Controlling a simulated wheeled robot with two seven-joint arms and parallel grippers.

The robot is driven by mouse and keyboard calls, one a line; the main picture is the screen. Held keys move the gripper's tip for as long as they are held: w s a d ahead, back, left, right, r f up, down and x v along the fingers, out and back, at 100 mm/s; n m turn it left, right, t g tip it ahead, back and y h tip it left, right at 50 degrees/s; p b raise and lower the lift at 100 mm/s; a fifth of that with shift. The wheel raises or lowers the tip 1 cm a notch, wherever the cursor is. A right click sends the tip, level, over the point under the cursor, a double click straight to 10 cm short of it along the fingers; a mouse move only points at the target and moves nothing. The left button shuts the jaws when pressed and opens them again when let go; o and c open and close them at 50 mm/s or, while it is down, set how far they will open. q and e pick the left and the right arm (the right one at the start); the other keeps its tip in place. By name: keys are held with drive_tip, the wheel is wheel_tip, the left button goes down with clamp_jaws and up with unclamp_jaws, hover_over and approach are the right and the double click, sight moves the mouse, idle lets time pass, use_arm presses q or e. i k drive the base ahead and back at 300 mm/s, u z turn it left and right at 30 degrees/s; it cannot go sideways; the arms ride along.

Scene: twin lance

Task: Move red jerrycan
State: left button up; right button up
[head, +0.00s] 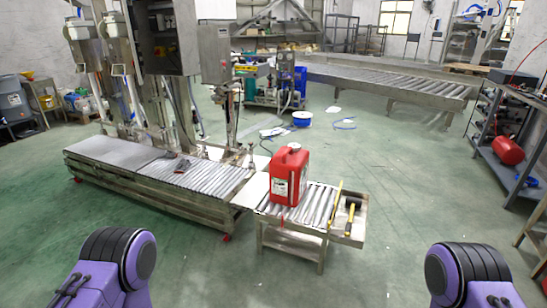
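The red jerrycan (290,175) stands upright on the short roller table (309,203) near the middle of the head view. A white label shows on its side and its handle is at the top. My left arm shows at the lower left and my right arm at the lower right, both purple with black joints. Both arms are well apart from the jerrycan. Neither gripper is in the picture.
A long roller conveyor (205,178) with machines above it joins the table's left side. Yellow-handled tools (350,219) lie on the table's right edge. A shelf with a red tank (508,150) stands at right. Green floor is clear in front.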

sight(288, 168)
drive_tip(key=u, duration=0.65)
drive_tip(key=i, duration=0.85)
drive_tip(key=u, duration=0.95)
drive_tip(key=i, duration=2.2)
drive_tip(key=z, duration=1.55)
drive_tip(key=i, duration=0.85)
drive_tip(key=z, duration=0.85)
